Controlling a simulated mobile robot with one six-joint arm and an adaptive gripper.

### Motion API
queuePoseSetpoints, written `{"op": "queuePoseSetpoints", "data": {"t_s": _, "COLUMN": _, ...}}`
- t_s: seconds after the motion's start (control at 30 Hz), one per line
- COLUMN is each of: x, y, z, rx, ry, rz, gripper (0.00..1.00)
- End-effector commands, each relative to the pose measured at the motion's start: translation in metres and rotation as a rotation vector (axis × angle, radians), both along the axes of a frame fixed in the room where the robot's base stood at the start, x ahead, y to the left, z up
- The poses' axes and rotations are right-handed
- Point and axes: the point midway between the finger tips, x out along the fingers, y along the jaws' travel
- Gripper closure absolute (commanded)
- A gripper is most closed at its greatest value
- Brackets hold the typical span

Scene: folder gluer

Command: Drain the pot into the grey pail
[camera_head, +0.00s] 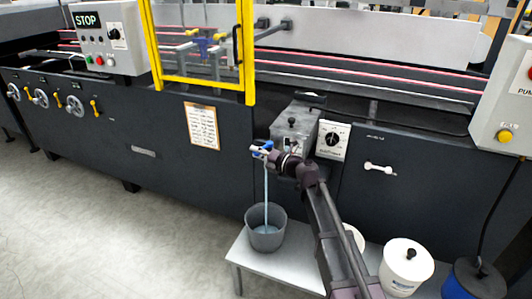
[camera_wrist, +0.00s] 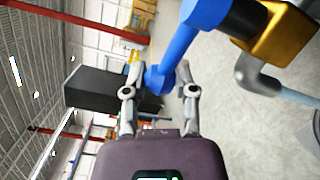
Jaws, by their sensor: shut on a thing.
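The grey pot (camera_head: 296,122) is a metal box with a black-knobbed lid, mounted on the machine's front. A blue valve handle (camera_head: 261,149) sits low at its left side. In the wrist view the blue handle (camera_wrist: 184,45) joins a brass valve body (camera_wrist: 283,33) with a bent grey spout (camera_wrist: 262,72). My gripper (camera_wrist: 160,88) is shut on the blue handle, one finger on each side. A thin pale stream (camera_head: 266,190) falls from the valve into the grey pail (camera_head: 265,240). Pale liquid shows inside the pail, which stands upright on a low bench.
The low grey bench (camera_head: 243,266) also holds a white lidded bucket (camera_head: 405,266). A blue container (camera_head: 474,281) stands at the right. A dial box (camera_head: 332,139) adjoins the pot. A yellow guard frame (camera_head: 159,45) rises at the upper left. The floor at left is clear.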

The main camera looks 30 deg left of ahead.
Motion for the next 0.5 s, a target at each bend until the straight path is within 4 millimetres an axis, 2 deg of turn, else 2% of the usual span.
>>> {"op": "queuePoseSetpoints", "data": {"t_s": 0.5, "x": -0.009, "y": 0.014, "z": 0.000, "rx": 0.001, "ry": 0.001, "rz": 0.026, "gripper": 1.00}}
